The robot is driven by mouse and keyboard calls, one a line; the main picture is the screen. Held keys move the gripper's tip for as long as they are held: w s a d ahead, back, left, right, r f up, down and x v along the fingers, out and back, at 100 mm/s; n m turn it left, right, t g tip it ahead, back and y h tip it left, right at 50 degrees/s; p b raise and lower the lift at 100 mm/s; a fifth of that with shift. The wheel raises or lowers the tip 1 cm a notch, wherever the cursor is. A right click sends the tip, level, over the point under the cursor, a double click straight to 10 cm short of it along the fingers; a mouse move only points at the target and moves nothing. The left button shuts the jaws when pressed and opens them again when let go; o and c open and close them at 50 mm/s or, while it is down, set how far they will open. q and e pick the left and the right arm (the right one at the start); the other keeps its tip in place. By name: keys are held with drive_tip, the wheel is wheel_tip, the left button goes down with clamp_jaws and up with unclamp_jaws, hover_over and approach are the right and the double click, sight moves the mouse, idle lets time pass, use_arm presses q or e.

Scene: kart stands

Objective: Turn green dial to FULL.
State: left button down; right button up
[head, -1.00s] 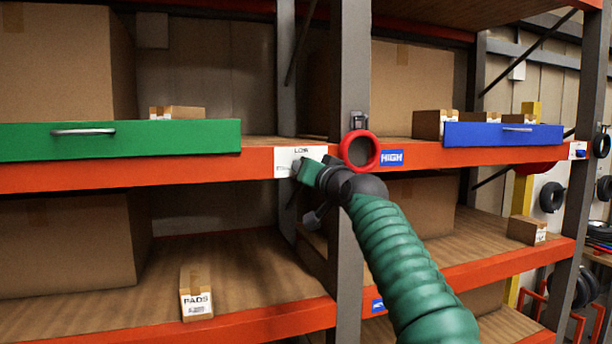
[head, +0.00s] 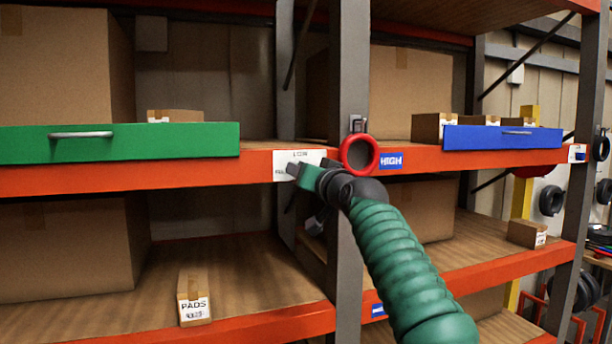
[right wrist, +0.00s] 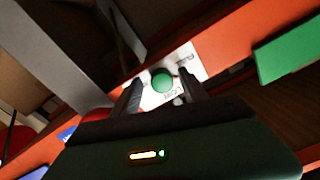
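The green dial (right wrist: 162,83) is a round knob on a white label plate (right wrist: 192,58) in the right wrist view. My right gripper (head: 296,172) is at the plate's lower part. In the right wrist view its two dark fingers (right wrist: 161,80) stand apart on either side of the dial, with small gaps visible. Whether the fingertips reach past the dial face cannot be told. My left gripper is not in view.
A red ring (head: 360,154) hangs on the grey post just right of the plate. A green drawer (head: 120,143) is to the left, a blue HIGH label (head: 391,161) and blue drawer (head: 502,136) to the right. A PADS box (head: 194,298) stands on the lower shelf.

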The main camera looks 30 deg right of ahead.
drive_tip(key=shift+s, duration=0.1)
drive_tip(key=b+v, duration=0.8)
drive_tip(key=v, duration=0.8)
drive_tip(key=shift+s, duration=0.3)
drive_tip(key=shift+f, duration=0.1)
drive_tip(key=w+a+f+n+g+y, duration=0.1)
drive_tip(key=w+a+f+g, duration=0.15)
drive_tip(key=f, duration=1.05)
drive_tip(key=w+a+f+g+y, duration=0.1)
drive_tip(key=w+a+f+g, duration=0.15)
drive_tip(key=f, duration=1.15)
drive_tip(key=w+a+f+n+g+y, duration=0.1)
drive_tip(key=w+a+f+g, duration=0.15)
drive_tip(key=f, duration=1.05)
drive_tip(key=s+a+f+n+g, duration=0.2)
drive_tip(key=s+a+f+g, duration=0.2)
drive_tip(key=s+f, duration=0.7)
drive_tip(key=s+a+f+n+g+y, duration=0.1)
drive_tip(key=s+a+f+n+g, duration=0.1)
drive_tip(key=s+a+f, duration=0.4)
drive_tip(key=s+f+g, duration=0.1)
drive_tip(key=s+f, duration=0.1)
drive_tip(key=f, duration=0.4)
drive_tip(key=s+f, duration=0.3)
drive_tip(key=f, duration=0.3)
drive_tip(key=shift+s+a+n+g, duration=0.3)
drive_tip(key=shift+a+g, duration=0.05)
